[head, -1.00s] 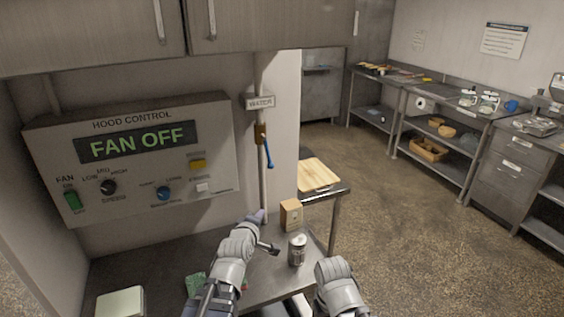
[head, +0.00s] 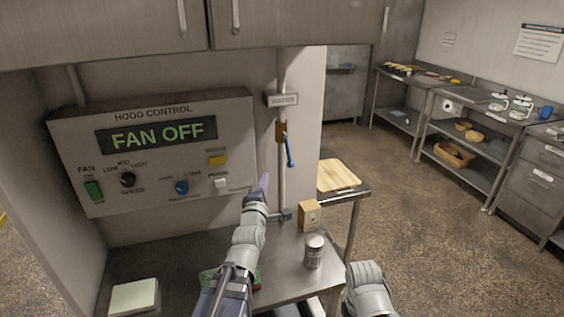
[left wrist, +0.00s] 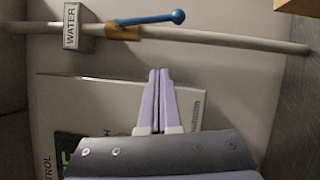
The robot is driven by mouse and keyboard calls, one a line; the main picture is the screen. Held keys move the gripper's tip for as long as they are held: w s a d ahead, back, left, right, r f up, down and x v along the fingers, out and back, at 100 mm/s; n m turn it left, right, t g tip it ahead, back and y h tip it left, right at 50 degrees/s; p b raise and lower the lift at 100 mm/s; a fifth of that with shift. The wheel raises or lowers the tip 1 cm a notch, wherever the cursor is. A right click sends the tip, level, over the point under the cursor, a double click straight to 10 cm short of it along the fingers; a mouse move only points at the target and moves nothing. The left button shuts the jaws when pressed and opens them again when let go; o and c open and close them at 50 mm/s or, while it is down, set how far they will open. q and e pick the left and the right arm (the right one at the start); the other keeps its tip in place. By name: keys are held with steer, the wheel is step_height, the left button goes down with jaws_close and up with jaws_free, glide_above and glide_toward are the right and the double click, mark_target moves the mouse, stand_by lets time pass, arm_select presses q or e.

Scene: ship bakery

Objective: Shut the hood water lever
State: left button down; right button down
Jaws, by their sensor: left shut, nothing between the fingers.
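The blue water lever (head: 289,150) hangs down from a brass valve (head: 281,131) on a pale vertical pipe (head: 282,188), under a small water sign (head: 283,100). In the left wrist view the lever (left wrist: 152,18) runs roughly along the pipe (left wrist: 230,40), slightly apart from it, from the valve (left wrist: 125,33). My left gripper (head: 264,182) is shut and empty, its lilac fingers pointing up, left of the pipe and below the lever. In the left wrist view its fingertips (left wrist: 159,72) are apart from pipe and lever. My right gripper is not in view.
The hood control panel (head: 155,150) reads FAN OFF, left of my gripper. A small box (head: 310,215) and a metal canister (head: 313,252) stand on the counter below. A wooden board (head: 339,175) lies behind. Cupboards (head: 100,25) hang above.

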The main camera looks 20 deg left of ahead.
mark_target(287, 150)
arm_select(q)
steer(key=shift+w+d+r+p, duration=0.2)
steer(key=shift+w+d, duration=0.15)
steer(key=shift+w, duration=1.35)
steer(key=shift+w+d+r+p, duration=0.25)
steer(key=shift+w+d, duration=0.1)
steer(key=shift+w, duration=1.4)
steer(key=shift+w+d+r+p, duration=0.2)
steer(key=shift+w+d, duration=0.15)
steer(key=shift+w, duration=1.35)
steer(key=shift+w+d, duration=0.1)
steer(key=shift+w+d+f+n+b, duration=0.1)
steer(key=shift+d+n+b, duration=0.05)
steer(key=shift+n+b, duration=0.25)
